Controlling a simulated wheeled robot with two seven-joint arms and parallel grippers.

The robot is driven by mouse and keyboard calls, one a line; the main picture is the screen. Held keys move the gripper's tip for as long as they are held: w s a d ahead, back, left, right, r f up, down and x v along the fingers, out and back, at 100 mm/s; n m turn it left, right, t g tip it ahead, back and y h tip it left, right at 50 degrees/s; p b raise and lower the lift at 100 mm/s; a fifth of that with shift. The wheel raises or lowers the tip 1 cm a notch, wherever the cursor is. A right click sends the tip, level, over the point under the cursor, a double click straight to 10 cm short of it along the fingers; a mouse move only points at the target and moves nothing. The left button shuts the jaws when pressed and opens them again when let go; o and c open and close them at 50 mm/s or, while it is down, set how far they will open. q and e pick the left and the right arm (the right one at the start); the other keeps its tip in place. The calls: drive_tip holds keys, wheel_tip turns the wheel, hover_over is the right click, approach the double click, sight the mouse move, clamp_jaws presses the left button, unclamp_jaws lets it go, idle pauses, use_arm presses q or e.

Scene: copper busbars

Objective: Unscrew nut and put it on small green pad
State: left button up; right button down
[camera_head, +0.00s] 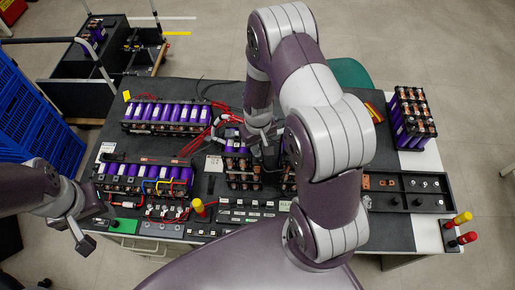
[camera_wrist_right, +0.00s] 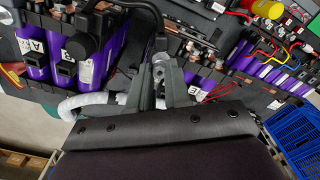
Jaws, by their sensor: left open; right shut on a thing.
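My right gripper (camera_head: 262,138) reaches down over the middle battery module (camera_head: 238,143) on the bench. In the right wrist view its fingers (camera_wrist_right: 160,72) are shut on a small metallic piece, apparently the nut (camera_wrist_right: 159,58). The fingers hide much of it, and I cannot tell whether it is still on its stud. A small green pad (camera_head: 123,226) lies at the front left edge of the bench. My left gripper (camera_head: 97,231) is open and empty beside the pad, at the bench's front left corner.
Purple-celled battery modules (camera_head: 165,115) stand at the back left, with another (camera_head: 145,178) in front. Red and yellow wires run between them. A black tray (camera_head: 410,190) and a tall cell pack (camera_head: 411,115) are on the right. A yellow-handled tool (camera_head: 198,207) stands near the front.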

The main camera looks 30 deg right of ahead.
drive_tip(key=shift+n, duration=0.6)
drive_tip(key=shift+r, duration=0.1)
drive_tip(key=shift+r+p, duration=0.5)
wheel_tip(320, 180, up, 4)
drive_tip(key=p, duration=0.3)
drive_tip(key=shift+s, duration=0.1)
